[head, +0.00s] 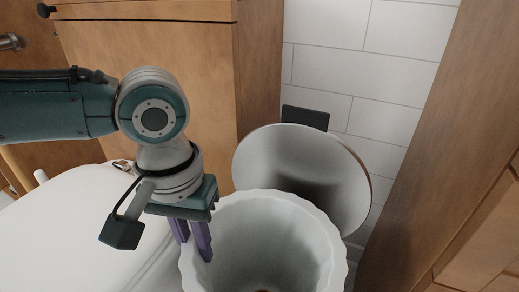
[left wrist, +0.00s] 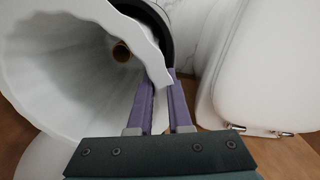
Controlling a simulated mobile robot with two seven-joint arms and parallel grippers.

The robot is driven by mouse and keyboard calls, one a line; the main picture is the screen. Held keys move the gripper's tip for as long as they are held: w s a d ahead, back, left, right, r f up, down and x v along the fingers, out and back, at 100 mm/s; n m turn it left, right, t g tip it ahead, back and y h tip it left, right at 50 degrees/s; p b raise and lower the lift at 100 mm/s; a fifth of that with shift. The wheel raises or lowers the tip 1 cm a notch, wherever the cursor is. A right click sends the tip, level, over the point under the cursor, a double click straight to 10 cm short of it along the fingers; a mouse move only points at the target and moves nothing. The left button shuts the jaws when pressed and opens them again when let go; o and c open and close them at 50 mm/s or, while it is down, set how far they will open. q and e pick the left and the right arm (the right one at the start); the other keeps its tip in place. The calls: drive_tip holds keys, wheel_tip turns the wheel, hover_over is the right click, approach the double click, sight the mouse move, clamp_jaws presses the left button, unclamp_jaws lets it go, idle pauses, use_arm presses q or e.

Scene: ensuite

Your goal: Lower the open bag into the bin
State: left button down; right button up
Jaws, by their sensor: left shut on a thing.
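The open white bag (head: 270,235), wide-mouthed with a wavy rim, fills the lower middle of the head view. It also fills the left of the left wrist view (left wrist: 60,75). My left gripper (head: 197,250) points down at the bag's left edge. Its purple fingers are shut on the rim, which shows between them in the wrist view (left wrist: 160,80). The bin's round lid (head: 290,160) stands open behind the bag. The bag hides most of the bin body, so I cannot tell how deep the bag sits. My right gripper is not in view.
A white toilet (head: 85,235) is close at the left, with metal hinges in the wrist view. A wooden cabinet (head: 150,75) stands behind my left arm. A wooden panel (head: 420,130) bounds the right, and white tiles (head: 365,60) lie behind.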

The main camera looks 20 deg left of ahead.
use_arm(q)
drive_tip(key=shift+d+p, duration=0.3)
drive_tip(key=shift+p, duration=0.65)
idle(0.8)
idle(0.3)
unclamp_jaws()
idle(0.8)
idle(0.8)
